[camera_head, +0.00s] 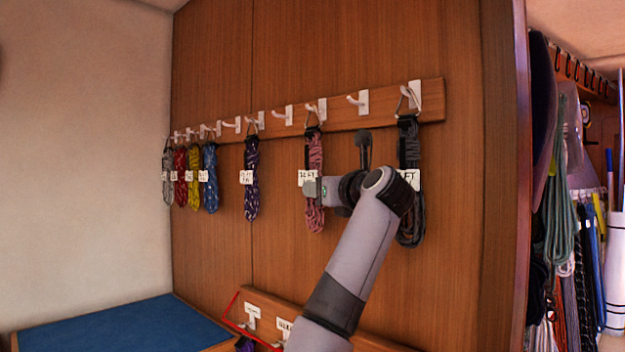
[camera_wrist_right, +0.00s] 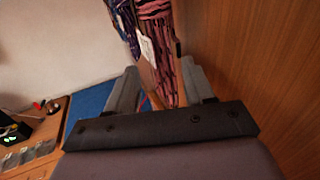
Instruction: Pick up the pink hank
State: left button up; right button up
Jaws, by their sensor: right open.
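The pink hank (camera_head: 315,155) hangs by a carabiner from a white hook on the wooden rail, with a white tag at mid-length. My right gripper (camera_head: 312,188) is at the hank's lower half, by the tag, and covers part of it. In the right wrist view the pink hank (camera_wrist_right: 156,22) hangs down between the two spread fingers (camera_wrist_right: 160,75) of my right gripper, which is open. Whether a finger touches the strands cannot be told. My left gripper is not in view.
A dark grey hank (camera_head: 410,228) hangs right of the pink one, close to my right wrist. A purple hank (camera_head: 251,180) hangs to the left, with several coloured hanks beyond. A lower rail (camera_head: 270,303) holds a red loop. A blue surface (camera_head: 120,325) lies lower left.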

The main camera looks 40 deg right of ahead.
jog(key=r+p+x, duration=0.1)
jog(key=p+x, duration=0.1)
jog(key=x, duration=0.5)
jog(key=shift+a, duration=0.2)
jog(key=shift+r, duration=0.1)
jog(key=c, duration=0.8)
